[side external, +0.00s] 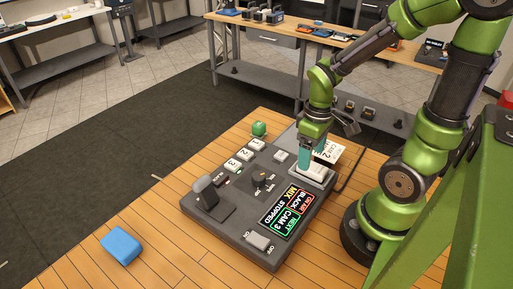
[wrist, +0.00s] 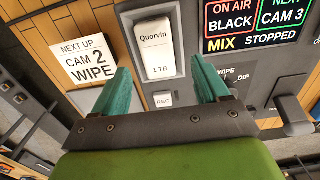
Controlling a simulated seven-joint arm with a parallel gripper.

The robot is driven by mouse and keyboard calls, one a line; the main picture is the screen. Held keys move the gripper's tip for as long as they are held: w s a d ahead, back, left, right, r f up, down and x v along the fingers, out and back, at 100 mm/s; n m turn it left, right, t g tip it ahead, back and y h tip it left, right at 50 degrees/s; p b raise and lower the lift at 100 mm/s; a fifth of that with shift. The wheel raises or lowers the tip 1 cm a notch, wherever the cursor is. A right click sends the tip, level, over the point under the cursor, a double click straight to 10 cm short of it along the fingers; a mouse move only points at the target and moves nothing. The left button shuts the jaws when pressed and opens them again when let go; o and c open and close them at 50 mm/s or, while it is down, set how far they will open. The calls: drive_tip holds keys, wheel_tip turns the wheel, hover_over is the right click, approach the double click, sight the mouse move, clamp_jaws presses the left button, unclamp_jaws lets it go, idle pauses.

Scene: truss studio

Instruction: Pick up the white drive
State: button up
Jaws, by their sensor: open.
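The white drive, labelled "Quorvin 1 TB" (wrist: 157,50), sits in a grey recess on the dark control console (side external: 225,225). In the side view the drive (side external: 316,173) is at the console's far right corner, partly hidden by my fingers. My gripper (side external: 304,163) points down over it, its teal fingers apart and empty. In the wrist view my gripper (wrist: 160,65) has its fingers spread to the left and right of the drive's near end. I cannot tell whether the fingertips touch anything.
A "CAM 2 WIPE" card (wrist: 85,62) lies beside the console. The console carries a screen (side external: 287,208), numbered buttons (side external: 239,160), a lever (side external: 208,192) and a REC button (wrist: 163,100).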

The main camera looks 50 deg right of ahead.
sight(312, 170)
wheel_tip(312, 170, down, 4)
drive_tip(key=shift+d+r, duration=0.1)
drive_tip(key=shift+r, duration=0.15)
drive_tip(key=c, duration=1.2)
drive_tip(key=shift+r, duration=0.1)
drive_tip(key=shift+c, duration=0.2)
